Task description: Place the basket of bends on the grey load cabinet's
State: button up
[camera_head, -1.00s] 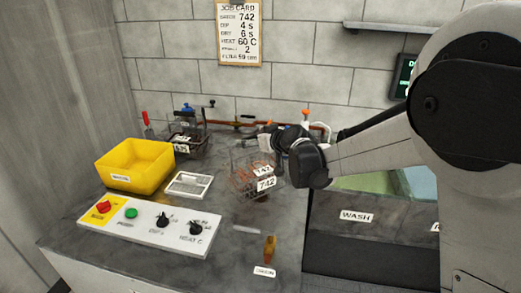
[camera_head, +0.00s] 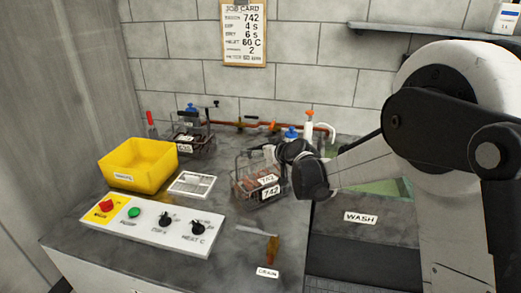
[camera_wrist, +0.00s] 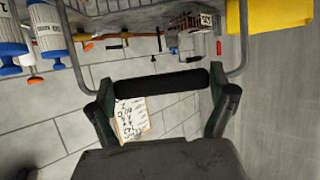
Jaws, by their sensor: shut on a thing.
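The wire basket (camera_head: 262,190), tagged 742 and holding copper-coloured bends, is upright over the grey load cabinet's dark top (camera_head: 225,222), right of the white frame. I cannot tell whether it touches the top. My gripper (camera_head: 285,153) is at the basket's upper right. In the wrist view my gripper (camera_wrist: 160,92) is shut on the black handle grip (camera_wrist: 160,84), one finger at each end. Part of the basket's wire (camera_wrist: 150,14) shows at the top edge there.
A yellow bin (camera_head: 137,166), white frame (camera_head: 192,184) and control panel (camera_head: 150,222) lie left. Another dark basket (camera_head: 190,140) stands behind, near a copper pipe (camera_head: 250,126). The wash station (camera_head: 360,217) is right. An orange-brown lever (camera_head: 271,248) stands in front.

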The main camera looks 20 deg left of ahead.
jog(key=o, duration=1.7)
jog(key=shift+c, duration=0.2)
jog(key=shift+d+r, duration=0.1)
jog(key=shift+d, duration=0.05)
jog(key=p+v, duration=0.1)
jog(key=v, duration=1)
jog(key=shift+s+d+r, duration=0.15)
jog(key=shift+s+d, duration=0.1)
jog(key=shift+s, duration=0.05)
